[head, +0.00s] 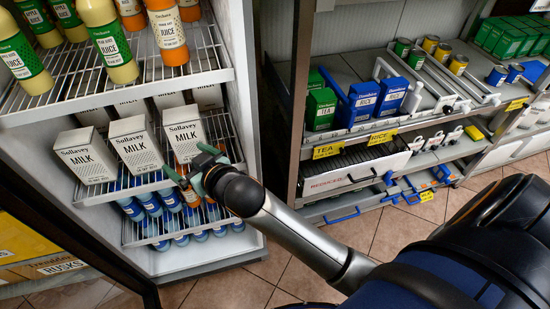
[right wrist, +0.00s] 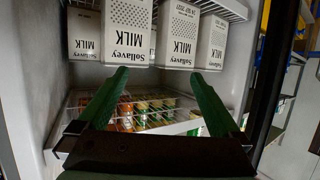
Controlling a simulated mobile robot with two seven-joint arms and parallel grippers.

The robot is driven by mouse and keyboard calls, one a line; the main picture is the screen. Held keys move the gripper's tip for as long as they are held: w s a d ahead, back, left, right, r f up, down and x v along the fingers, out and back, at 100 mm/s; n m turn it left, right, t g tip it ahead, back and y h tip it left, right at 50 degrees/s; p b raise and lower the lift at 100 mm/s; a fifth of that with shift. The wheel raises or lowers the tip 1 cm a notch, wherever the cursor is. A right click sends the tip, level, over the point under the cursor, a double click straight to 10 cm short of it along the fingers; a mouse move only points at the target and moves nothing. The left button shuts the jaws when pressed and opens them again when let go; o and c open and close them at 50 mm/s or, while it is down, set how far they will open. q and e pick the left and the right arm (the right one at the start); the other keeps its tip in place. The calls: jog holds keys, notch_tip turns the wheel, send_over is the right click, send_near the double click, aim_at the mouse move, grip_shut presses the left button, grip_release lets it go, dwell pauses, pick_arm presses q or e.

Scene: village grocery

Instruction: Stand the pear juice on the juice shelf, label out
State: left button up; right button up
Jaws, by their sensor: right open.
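The upper wire shelf (head: 195,76) of the open fridge carries juice bottles. The word JUICE faces out, but I cannot tell which bottle is pear. An orange bottle with a pale label (head: 171,200) shows low among blue bottles, partly hidden near my right gripper. My right gripper (head: 188,164) is in front of the milk shelf, with green fingers spread. In the right wrist view the gripper (right wrist: 155,85) is open and empty. My left gripper is not in view.
Milk cartons (head: 136,145) stand on the middle shelf beside my right gripper, and blue bottles (head: 150,204) fill the shelf below. The fridge side wall (head: 240,80) is close on the right. A rack with tea (head: 320,108) and rice boxes (head: 391,95) stands farther right.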

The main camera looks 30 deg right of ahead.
jog(key=s+d+f+g, duration=0.2)
jog(key=s+d+f, duration=0.2)
jog(key=s+f, duration=0.7)
jog(key=s+d+f+g, duration=0.2)
jog(key=s+d+f, duration=0.2)
jog(key=s+f, duration=0.8)
